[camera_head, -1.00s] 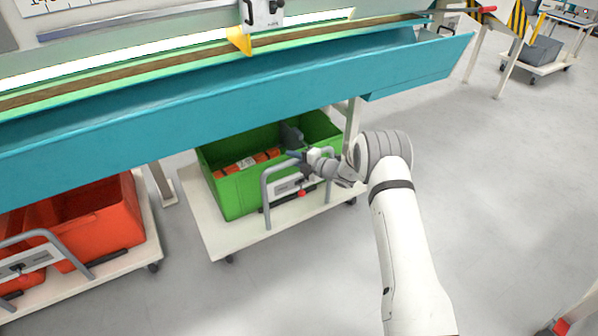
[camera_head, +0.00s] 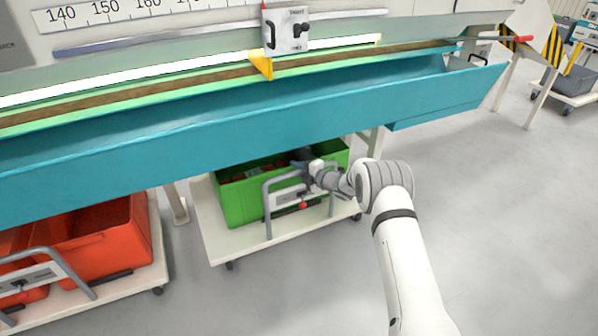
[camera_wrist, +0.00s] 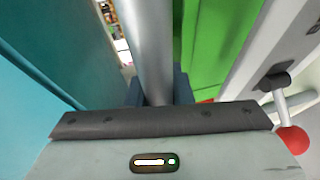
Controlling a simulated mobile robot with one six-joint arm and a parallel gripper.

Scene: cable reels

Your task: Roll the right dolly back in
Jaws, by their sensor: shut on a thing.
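The right dolly (camera_head: 216,232) is a cream platform on dark casters, carrying a green bin (camera_head: 240,204). It stands partly under the teal trough, which hides the bin's back part. A grey tube handle (camera_head: 267,207) rises at its front, with a plate and a red knob (camera_head: 303,205). My gripper (camera_head: 304,163) is at the top bar of this handle. In the wrist view the grey tube (camera_wrist: 150,40) runs between my gripper's dark fingers (camera_wrist: 159,88), which are shut on it. The red knob (camera_wrist: 294,139) shows at the right there.
The teal trough (camera_head: 200,150) overhangs the dolly. A second dolly with a red bin (camera_head: 115,250) stands to the left, with a bench leg (camera_head: 175,203) between them. Another bench leg (camera_head: 375,142) is behind at the right. The floor at the right is clear.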

